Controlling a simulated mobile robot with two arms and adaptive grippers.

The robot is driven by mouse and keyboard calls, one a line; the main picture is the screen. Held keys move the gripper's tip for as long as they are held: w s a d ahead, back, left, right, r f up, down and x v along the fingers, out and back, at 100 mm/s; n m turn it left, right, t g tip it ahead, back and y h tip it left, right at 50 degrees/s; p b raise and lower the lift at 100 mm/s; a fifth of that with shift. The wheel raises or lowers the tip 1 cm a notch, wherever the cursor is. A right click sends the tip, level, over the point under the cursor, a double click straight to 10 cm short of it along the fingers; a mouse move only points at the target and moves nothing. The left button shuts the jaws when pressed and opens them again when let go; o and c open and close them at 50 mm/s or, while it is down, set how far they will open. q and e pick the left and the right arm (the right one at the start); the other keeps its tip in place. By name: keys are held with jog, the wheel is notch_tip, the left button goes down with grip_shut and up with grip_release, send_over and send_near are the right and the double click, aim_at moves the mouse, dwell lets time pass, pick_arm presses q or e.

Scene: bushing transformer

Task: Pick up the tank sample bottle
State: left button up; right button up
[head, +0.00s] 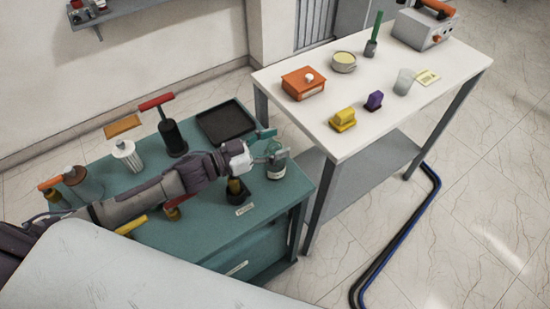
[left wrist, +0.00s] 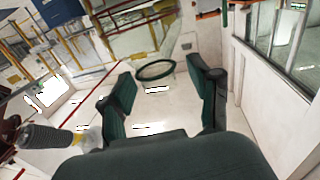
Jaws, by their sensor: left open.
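A clear glass bottle with a pale label (head: 276,168), which looks like the sample bottle, stands upright near the right end of the teal bench. My left gripper (head: 268,146) reaches in from the left with its green-padded fingers apart. The fingers are at the bottle's top in the head view and partly cover it; I cannot tell whether they touch it. In the left wrist view the open fingers (left wrist: 160,100) have nothing clearly held between them. My right gripper is not in view.
The teal bench (head: 225,228) also holds a dark cup with a yellowish item (head: 236,190), a black tray (head: 226,121) and a black red-handled pump (head: 172,134). The white table (head: 345,135) stands close on the right, with several small items. Hoses (head: 405,235) lie on the floor.

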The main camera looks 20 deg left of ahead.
pick_arm(q)
grip_shut()
jog(key=shift+r, duration=0.1)
dwell(0.4)
